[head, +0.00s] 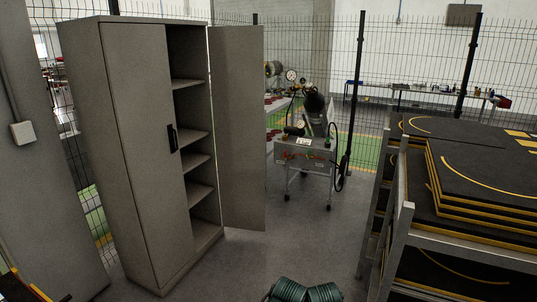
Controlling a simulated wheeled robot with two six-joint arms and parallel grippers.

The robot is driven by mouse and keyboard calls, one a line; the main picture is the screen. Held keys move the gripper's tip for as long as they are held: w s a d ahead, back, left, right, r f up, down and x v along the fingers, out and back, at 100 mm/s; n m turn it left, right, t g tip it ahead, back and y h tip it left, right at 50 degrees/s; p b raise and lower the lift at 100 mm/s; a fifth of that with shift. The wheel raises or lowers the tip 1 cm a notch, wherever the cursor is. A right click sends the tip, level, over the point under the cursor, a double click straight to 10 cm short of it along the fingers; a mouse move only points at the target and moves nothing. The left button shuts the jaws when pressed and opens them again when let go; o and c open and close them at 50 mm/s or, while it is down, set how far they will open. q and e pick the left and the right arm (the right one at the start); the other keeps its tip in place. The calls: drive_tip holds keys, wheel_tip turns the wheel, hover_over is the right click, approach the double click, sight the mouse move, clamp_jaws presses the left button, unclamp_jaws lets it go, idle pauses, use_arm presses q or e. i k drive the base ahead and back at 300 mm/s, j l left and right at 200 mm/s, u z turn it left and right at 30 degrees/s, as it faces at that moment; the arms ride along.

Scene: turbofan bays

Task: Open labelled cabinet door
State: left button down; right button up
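A tall grey two-door cabinet (135,130) stands at the left in the head view. Its left door (140,150) is shut and has a dark vertical handle (172,138) near its right edge. Its right door (237,125) stands wide open, swung out to the right. The open half shows several shelves (197,160) that look empty. I cannot make out a label on either door. Neither of my grippers shows in this view.
A wheeled grey cart (303,155) stands behind the open door. A rack with stacked black, yellow-edged mats (490,180) fills the right. Green ribbed objects (305,291) show at the bottom edge. A wire fence runs behind.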

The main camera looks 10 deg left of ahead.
sight(136, 55)
drive_tip(key=i+l+u, duration=0.1)
drive_tip(key=i+u, duration=0.4)
drive_tip(key=i+l+u, duration=0.2)
drive_tip(key=i+u, duration=0.3)
drive_tip(key=i+l+u, duration=0.25)
drive_tip(key=l+u, duration=0.25)
drive_tip(key=j, duration=0.1)
